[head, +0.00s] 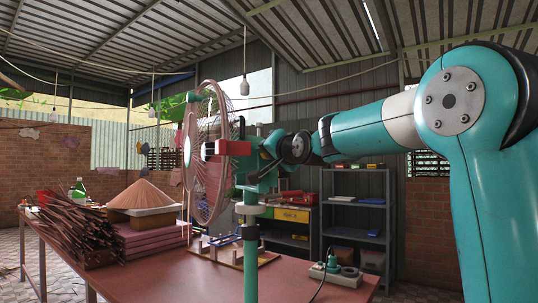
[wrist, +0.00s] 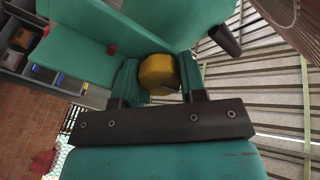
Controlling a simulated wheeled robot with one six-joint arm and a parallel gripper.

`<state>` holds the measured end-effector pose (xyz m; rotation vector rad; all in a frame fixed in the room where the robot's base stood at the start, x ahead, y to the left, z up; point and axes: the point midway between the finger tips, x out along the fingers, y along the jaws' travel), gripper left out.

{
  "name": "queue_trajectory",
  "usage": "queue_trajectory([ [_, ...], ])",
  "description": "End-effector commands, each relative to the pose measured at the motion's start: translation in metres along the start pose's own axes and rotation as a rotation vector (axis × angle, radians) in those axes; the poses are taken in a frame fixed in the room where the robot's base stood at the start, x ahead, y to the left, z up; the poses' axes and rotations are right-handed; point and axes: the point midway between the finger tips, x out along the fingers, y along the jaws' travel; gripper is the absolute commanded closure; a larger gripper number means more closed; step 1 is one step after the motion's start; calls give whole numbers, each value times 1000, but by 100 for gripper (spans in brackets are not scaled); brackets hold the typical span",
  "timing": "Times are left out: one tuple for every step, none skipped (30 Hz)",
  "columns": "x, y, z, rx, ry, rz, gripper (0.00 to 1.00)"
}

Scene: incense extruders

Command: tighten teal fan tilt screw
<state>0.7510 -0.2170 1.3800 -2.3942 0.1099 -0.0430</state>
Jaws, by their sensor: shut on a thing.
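The fan has a round wire cage (head: 207,150) and stands upright on a teal post (head: 251,250) in the head view. In the wrist view, teal fan body parts (wrist: 85,60) fill the upper left and middle. A mustard-yellow knob (wrist: 158,72), which looks like the tilt screw, sits against the teal bracket. My gripper (wrist: 159,84) has one finger on each side of the knob and is shut on it. In the head view my gripper (head: 270,150) reaches the fan's neck from the right, and the knob cannot be made out there.
A red-brown table (head: 190,280) carries incense bundles (head: 80,225), a cone of brown powder (head: 142,195) and a green bottle (head: 80,188). A grey shelf (head: 355,215) stands behind. A small device with a cable (head: 333,268) lies near the table's right edge.

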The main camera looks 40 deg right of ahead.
Motion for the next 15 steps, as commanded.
queue_trajectory([
  [0,0,0,4,0,1,85],
  [0,0,0,5,0,1,85],
  [0,0,0,7,0,1,85],
  [0,0,0,8,0,1,85],
  [0,0,0,8,0,1,85],
  [0,0,0,8,0,1,85],
  [0,0,0,8,0,1,85],
  [0,0,0,8,0,1,85],
  [0,0,0,8,0,1,85],
  [0,0,0,8,0,1,85],
  [0,0,0,8,0,1,85],
  [0,0,0,7,0,1,85],
  [0,0,0,7,0,1,85],
  [0,0,0,7,0,1,55],
  [0,0,0,7,0,1,45],
])
